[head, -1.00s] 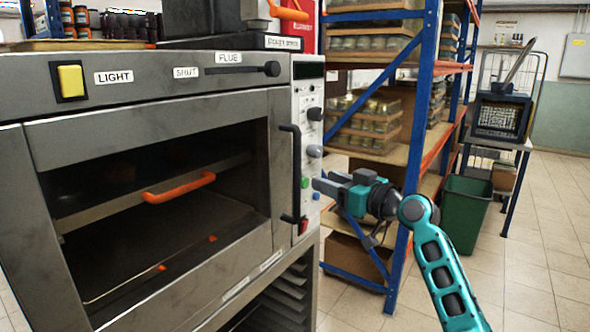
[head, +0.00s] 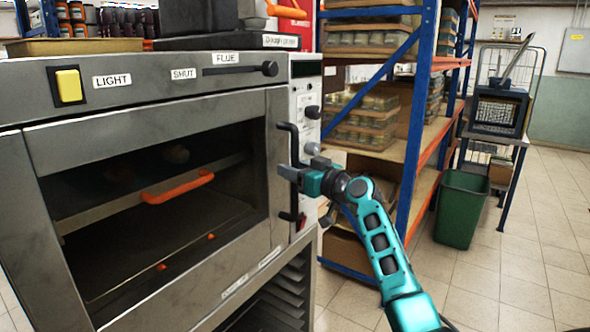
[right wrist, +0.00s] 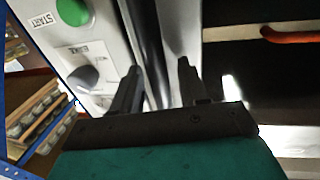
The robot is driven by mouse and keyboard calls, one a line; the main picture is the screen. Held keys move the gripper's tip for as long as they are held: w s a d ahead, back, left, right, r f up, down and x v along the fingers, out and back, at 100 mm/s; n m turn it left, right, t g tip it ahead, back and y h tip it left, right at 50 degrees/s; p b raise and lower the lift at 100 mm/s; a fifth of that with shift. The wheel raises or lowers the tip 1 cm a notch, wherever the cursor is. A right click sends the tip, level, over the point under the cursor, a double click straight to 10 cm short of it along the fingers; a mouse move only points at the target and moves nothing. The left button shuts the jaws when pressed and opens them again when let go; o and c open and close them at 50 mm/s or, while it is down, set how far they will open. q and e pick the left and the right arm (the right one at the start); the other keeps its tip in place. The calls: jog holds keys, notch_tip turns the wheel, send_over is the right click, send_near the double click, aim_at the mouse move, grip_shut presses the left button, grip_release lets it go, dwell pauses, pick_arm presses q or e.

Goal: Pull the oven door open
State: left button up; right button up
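The grey steel oven (head: 150,70) stands at the left of the head view. Its door (head: 255,150) looks shut, with a wide dark window. The black upright door handle (head: 294,140) runs along the door's right edge; its middle is hidden by my right gripper (head: 287,173). In the right wrist view the handle (right wrist: 149,40) runs between the two dark fingers of my right gripper (right wrist: 156,85). The fingers are apart, with gaps beside the bar, so the gripper is open around the handle. My left gripper is not in view.
A control panel (head: 307,95) with knobs is right of the handle, its green start button (right wrist: 74,12) showing close by. A blue and orange shelf rack (head: 415,130) with jars stands behind my right arm. A green bin (head: 461,210) stands farther right on open tiled floor.

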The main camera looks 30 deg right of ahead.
grip_shut()
jog(key=shift+f, duration=0.1)
dwell(0.5)
